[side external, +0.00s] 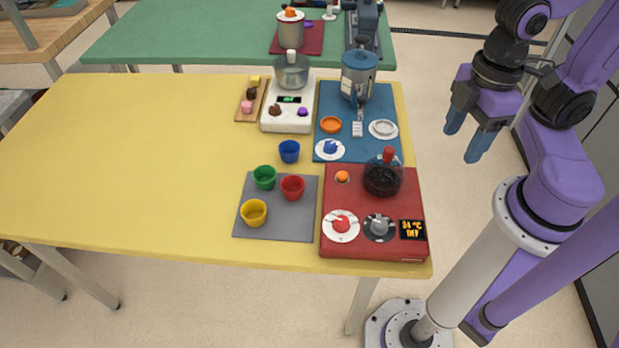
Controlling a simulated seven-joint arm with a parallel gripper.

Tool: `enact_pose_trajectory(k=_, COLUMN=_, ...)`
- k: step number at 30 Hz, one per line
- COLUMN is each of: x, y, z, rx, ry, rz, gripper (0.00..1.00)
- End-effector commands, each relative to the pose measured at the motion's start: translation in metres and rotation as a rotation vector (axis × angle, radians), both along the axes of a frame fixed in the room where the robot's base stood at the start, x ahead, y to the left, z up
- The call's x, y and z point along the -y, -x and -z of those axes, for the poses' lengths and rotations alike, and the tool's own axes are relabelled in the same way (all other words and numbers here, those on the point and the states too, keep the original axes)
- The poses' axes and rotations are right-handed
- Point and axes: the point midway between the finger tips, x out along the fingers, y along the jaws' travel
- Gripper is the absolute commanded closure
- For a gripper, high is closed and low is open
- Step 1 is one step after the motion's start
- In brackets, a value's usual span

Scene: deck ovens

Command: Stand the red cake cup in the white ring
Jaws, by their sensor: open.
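The red cake cup (293,187) stands upright on a grey mat (240,225), at its upper right part. My gripper (465,138) is open and empty, to the right of the table and well away from the cup, with its blue fingertips pointing down. I cannot tell for certain which item is the white ring. A round white piece with a pale centre (383,129) lies on the blue panel. A white disc (341,239) on the red panel has a red piece in its middle.
A green cup (264,177) and a yellow cup (253,213) share the mat; a blue cup (289,151) stands behind it. A dark round jar (383,177) and a blue-topped grinder-like device (359,74) rise on the right. The table's left side is clear.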

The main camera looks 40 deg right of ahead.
Motion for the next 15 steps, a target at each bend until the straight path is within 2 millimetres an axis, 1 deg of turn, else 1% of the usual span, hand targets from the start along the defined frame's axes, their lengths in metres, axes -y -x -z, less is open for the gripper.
enact_pose_trajectory(k=4, x=-0.006, y=-0.006, z=-0.001, rx=-0.002, ry=-0.002, rz=-0.013, gripper=0.40)
enact_pose_trajectory(k=7, x=-0.020, y=-0.021, z=-0.003, rx=-0.007, ry=-0.006, rz=-0.057, gripper=0.40)
enact_pose_trajectory(k=11, x=-0.048, y=-0.054, z=-0.005, rx=-0.013, ry=-0.016, rz=-0.154, gripper=0.40)
enact_pose_trajectory(k=15, x=-0.080, y=-0.095, z=-0.004, rx=-0.017, ry=-0.031, rz=-0.270, gripper=0.40)
